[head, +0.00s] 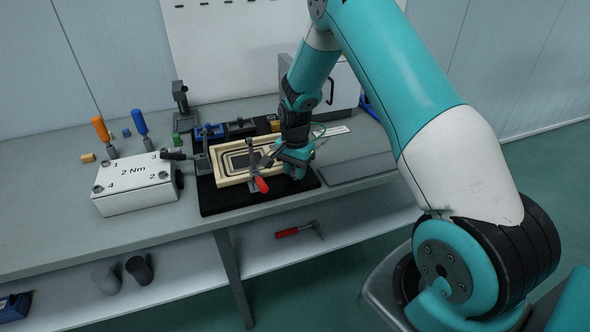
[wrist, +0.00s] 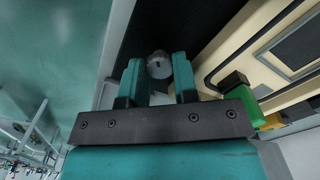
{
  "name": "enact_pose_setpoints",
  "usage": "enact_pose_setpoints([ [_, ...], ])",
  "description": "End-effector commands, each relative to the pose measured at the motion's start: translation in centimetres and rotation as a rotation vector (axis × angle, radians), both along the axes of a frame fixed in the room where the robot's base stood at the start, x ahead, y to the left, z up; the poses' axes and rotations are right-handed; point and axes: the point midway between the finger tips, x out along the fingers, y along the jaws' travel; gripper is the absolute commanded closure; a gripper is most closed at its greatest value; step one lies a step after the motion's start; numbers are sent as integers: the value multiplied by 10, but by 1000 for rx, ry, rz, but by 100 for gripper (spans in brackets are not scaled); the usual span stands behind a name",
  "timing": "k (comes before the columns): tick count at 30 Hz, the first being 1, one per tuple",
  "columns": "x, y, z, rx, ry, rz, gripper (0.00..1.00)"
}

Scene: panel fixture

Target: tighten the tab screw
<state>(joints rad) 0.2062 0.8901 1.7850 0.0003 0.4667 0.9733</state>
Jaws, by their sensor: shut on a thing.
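The tab screw shows in the wrist view as a round grey head (wrist: 159,65) with a dark mark on its face. It sits between the fingertips of my gripper (wrist: 158,72), which is shut on it. In the head view my gripper (head: 294,168) points down at the right end of the pale panel frame (head: 232,182), over the black mat (head: 218,202). The gripper hides the screw there. The frame, with dark nested outlines inside, also shows at the right of the wrist view (wrist: 238,52). How far the screw is seated cannot be told.
A white box (head: 135,190) marked "2 Nm" and two screwdrivers (head: 102,130) (head: 141,123) are further left. A grey plate (head: 355,168) lies right of the mat.

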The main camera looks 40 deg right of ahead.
Motion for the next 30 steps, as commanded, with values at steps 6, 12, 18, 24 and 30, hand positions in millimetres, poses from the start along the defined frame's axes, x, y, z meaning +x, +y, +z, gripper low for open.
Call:
enact_pose_setpoints([
  [6,0,1,1,1,-1,-197,96],
  [12,1,1,1,1,-1,-352,96],
  [18,0,1,1,1,-1,-463,96],
  [24,1,1,1,1,-1,-526,96],
  [30,1,1,1,1,-1,-549,96],
])
